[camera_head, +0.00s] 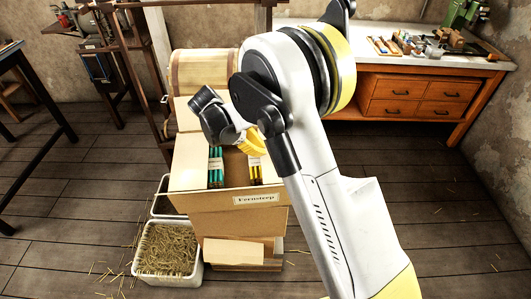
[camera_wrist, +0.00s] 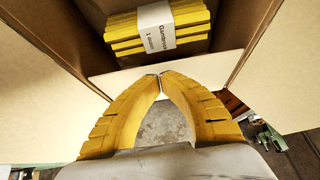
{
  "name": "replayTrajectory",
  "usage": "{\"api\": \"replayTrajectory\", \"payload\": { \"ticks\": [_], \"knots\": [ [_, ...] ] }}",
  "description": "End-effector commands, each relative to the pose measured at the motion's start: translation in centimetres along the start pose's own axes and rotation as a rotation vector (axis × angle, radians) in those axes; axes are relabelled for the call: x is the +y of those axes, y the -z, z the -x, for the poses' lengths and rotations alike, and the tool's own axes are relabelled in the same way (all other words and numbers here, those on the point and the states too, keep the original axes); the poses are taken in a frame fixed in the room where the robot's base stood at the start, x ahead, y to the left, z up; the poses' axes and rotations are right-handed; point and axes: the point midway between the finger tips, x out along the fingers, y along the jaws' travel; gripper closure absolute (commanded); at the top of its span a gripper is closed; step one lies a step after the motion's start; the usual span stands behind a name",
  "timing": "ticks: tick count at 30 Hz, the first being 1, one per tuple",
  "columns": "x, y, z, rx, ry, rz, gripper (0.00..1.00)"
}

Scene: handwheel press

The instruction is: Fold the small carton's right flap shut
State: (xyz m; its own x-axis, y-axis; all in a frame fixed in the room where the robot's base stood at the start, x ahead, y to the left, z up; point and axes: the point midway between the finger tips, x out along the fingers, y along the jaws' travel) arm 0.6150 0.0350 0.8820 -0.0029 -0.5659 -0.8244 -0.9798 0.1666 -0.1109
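The small carton (camera_head: 240,196) stands open on top of a stack, with a "Fernstep" label on its front. Green bundles (camera_head: 215,165) and a yellow bundle (camera_head: 255,170) are inside. In the wrist view the yellow bundle (camera_wrist: 155,28) has a "Gamboge 1 dozen" band. Wide flaps spread out at the left (camera_wrist: 35,95) and right (camera_wrist: 290,75) of the opening in that view. A short pale flap (camera_wrist: 205,70) lies along the near edge. My gripper (camera_wrist: 160,76) is shut and empty, its tips meeting over this short flap; contact is unclear. My arm hides the carton's right side in the head view.
A bin of straw (camera_head: 168,250) stands on the floor at the left. A wooden chest (camera_head: 203,72) is behind the carton. A workbench with drawers (camera_head: 418,98) stands at the back right. The floor at the right is mostly clear.

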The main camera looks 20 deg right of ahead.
Motion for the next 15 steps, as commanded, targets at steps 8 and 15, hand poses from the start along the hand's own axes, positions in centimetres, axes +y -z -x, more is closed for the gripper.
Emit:
{"api": "replayTrajectory", "payload": {
  "ticks": [8, 15],
  "knots": [
    [-0.64, -1.35, -1.16, 0.122, 0.001, 0.002, 1.0],
    [-0.79, -1.51, -1.4, 0.16, 0.0, 0.001, 1.0]
  ]
}}
